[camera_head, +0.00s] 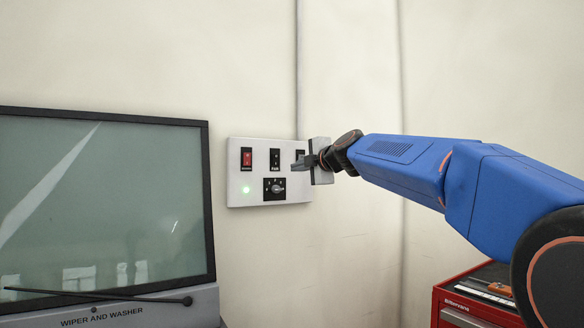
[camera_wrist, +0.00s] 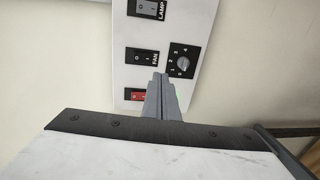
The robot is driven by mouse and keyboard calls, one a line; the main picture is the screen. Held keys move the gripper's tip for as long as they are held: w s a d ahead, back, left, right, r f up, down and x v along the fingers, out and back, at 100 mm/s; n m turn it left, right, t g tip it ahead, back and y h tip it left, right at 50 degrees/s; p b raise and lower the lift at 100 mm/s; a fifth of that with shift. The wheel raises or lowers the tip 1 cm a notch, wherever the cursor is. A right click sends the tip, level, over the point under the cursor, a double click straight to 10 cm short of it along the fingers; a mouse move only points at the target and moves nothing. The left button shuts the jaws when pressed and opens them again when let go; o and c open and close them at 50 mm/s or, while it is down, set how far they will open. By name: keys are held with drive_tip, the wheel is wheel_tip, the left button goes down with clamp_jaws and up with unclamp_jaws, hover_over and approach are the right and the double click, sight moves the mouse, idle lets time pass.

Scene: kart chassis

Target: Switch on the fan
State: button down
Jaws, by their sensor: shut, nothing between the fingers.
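A white switch panel (camera_head: 240,190) is on the wall. Its black FAN rocker switch (camera_head: 275,158) is in the middle of the top row; which way it is tipped I cannot tell. In the wrist view the FAN switch (camera_wrist: 142,55) lies just beyond my fingertips. My gripper (camera_head: 298,163) is shut and empty, in front of the panel's right part. It partly hides the right-hand switch in the head view. Contact with the panel cannot be told.
A red switch (camera_head: 247,158) is at the panel's left, above a lit green light (camera_head: 245,190). The LAMP switch (camera_wrist: 149,8) is at the top of the wrist view. A wiper-and-washer display (camera_head: 100,200) stands left, a red tool cabinet (camera_head: 475,298) lower right.

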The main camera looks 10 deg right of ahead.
drive_tip(key=shift+s+d+f, duration=0.1)
drive_tip(key=shift+s+d, duration=0.1)
drive_tip(key=shift+s, duration=0.35)
drive_tip(key=shift+s+d+f, duration=0.1)
drive_tip(key=shift+s+d, duration=0.05)
drive_tip(key=shift+s, duration=0.35)
drive_tip(key=s+d+f+m+g+h, duration=0.1)
drive_tip(key=s+f+m, duration=0.6)
drive_tip(key=s+f, duration=0.8)
drive_tip(key=s+d+f+m+g+h, duration=0.2)
drive_tip(key=s+f+m+g, duration=0.4)
drive_tip(key=s+f, duration=1)
drive_tip(key=s+d+f+m+g+h, duration=0.2)
drive_tip(key=s+f+m, duration=0.6)
drive_tip(key=s+f, duration=0.8)
wheel_tip(320, 180, down, 3)
drive_tip(key=shift+d+f+m+g, duration=0.15)
drive_tip(key=shift+d+m+g, duration=0.15)
drive_tip(key=shift+d+g, duration=0.55)
drive_tip(key=c, duration=2.4)
unclamp_jaws()
drive_tip(key=shift+a, duration=0.15)
drive_tip(key=shift+c, duration=0.2)
